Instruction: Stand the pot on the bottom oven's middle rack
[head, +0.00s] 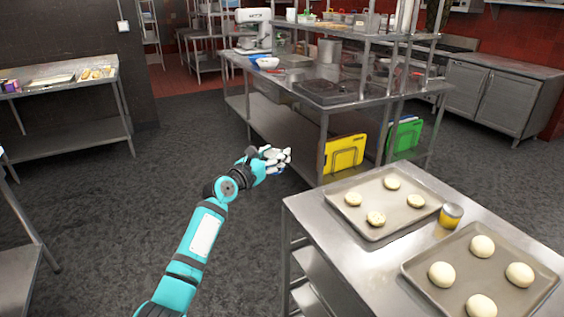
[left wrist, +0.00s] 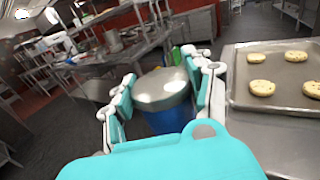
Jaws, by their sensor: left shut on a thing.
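My left gripper (head: 274,160) is held out over the floor, left of the near steel table. In the left wrist view its fingers (left wrist: 163,84) are closed on both sides of a pot (left wrist: 168,119) with a blue body and a shiny metal lid or top. In the head view the pot is almost wholly hidden by the gripper; only a bit of blue shows below the fingers. No oven or oven rack can be made out in either view. My right gripper is in neither view.
The near steel table (head: 318,230) holds two baking trays (head: 362,225) (head: 416,262) with dough pieces and a small yellow-grey can (head: 451,216). A steel workbench (head: 300,84) with shelves stands behind. A side table (head: 60,92) stands far left. The grey floor (head: 110,215) at left is clear.

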